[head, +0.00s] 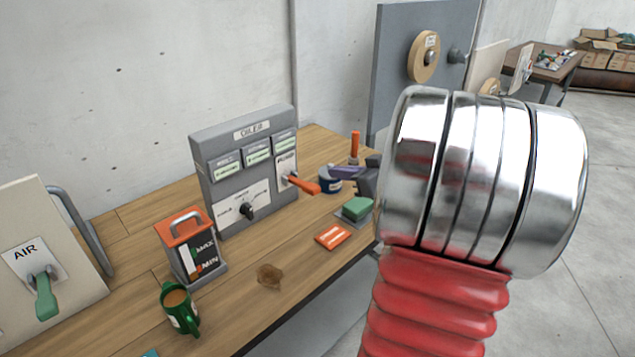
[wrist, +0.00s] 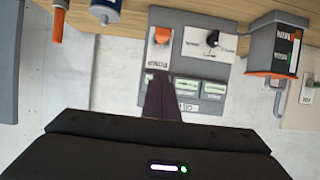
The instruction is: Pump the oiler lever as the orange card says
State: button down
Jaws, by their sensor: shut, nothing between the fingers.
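The grey oiler box (head: 198,146) stands on the wooden bench in the head view. Its orange lever (head: 305,186) sticks out from a white plate on the right side and slopes down to the right. The lever also shows in the wrist view (wrist: 162,36), end-on. The orange card (head: 333,236) lies flat on the bench in front; its print is too small to read. My gripper (head: 333,171) is shut and empty, just right of the lever and slightly above it.
A dark knob (head: 248,211) sits on the oiler front. An orange-topped MAX/MIN container (head: 170,246), a green mug (head: 179,309) and a green block (head: 357,208) stand nearby. A blue tin (head: 329,186) and orange-handled tool (head: 354,145) are behind my gripper.

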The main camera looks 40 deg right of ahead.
send_over(317, 191)
jog(key=f, duration=0.2)
jog(key=w+f, duration=0.1)
jog(key=f, duration=0.1)
jog(key=shift+a, duration=0.15)
jog(key=shift+s+f, duration=0.2)
jog(key=shift+f, duration=0.45)
jog(key=shift+s+f, duration=0.2)
jog(key=shift+f, duration=1)
jog(key=shift+s+a, duration=0.1)
jog(key=shift+d, duration=0.2)
jog(key=shift+f, duration=0.1)
